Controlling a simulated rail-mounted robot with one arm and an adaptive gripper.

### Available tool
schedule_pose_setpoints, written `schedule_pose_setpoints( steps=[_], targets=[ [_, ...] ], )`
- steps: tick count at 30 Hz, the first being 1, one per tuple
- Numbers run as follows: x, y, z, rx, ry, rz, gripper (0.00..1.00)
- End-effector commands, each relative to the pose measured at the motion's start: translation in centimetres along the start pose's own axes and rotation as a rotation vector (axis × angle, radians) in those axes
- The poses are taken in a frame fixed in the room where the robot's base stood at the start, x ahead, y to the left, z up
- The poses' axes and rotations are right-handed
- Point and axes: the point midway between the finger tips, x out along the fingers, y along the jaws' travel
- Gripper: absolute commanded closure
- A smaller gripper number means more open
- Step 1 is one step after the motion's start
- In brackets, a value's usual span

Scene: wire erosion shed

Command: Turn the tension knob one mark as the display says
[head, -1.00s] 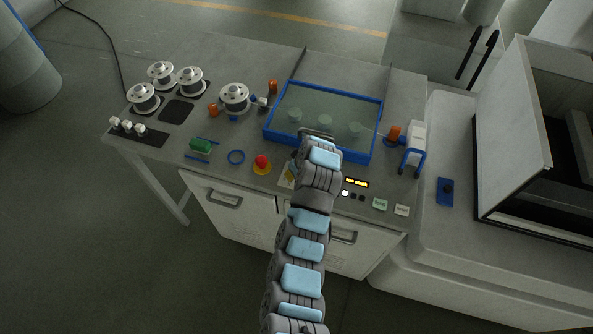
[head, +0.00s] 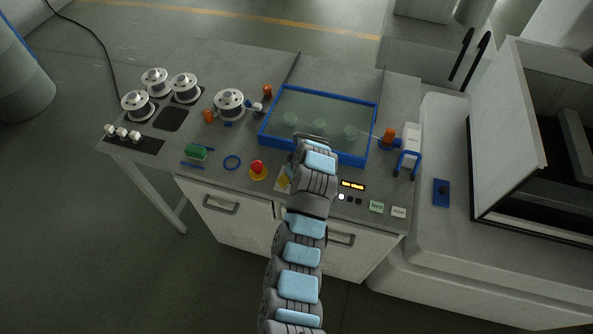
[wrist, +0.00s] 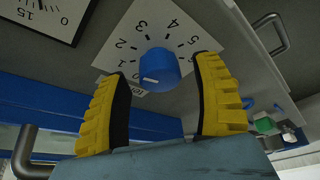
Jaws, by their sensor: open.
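The blue tension knob (wrist: 158,68) stands on a white dial plate (wrist: 128,38) with numerals 1 to 5, in the wrist view. A small white mark shows on the knob's near end; I cannot tell which numeral it points to. My gripper (wrist: 163,80) is open, its yellow fingers to the left and right of the knob, with gaps visible. In the head view my arm hides the knob, and a yellow finger (head: 284,182) shows by the dial plate. The lit display (head: 353,186) carries yellow text too small to read surely.
A blue-rimmed tank (head: 264,128) lies behind my gripper. Several wire spools (head: 230,103) stand further left. A gauge (wrist: 45,15) shows in the wrist view.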

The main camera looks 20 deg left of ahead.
Motion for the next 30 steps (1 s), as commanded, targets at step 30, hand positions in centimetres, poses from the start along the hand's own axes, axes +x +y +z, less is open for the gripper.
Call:
schedule_pose_setpoints(
  steps=[30],
  targets=[
    [-9.1,-0.1,0.1,0.005,-0.001,-0.005,0.34]
  ],
)
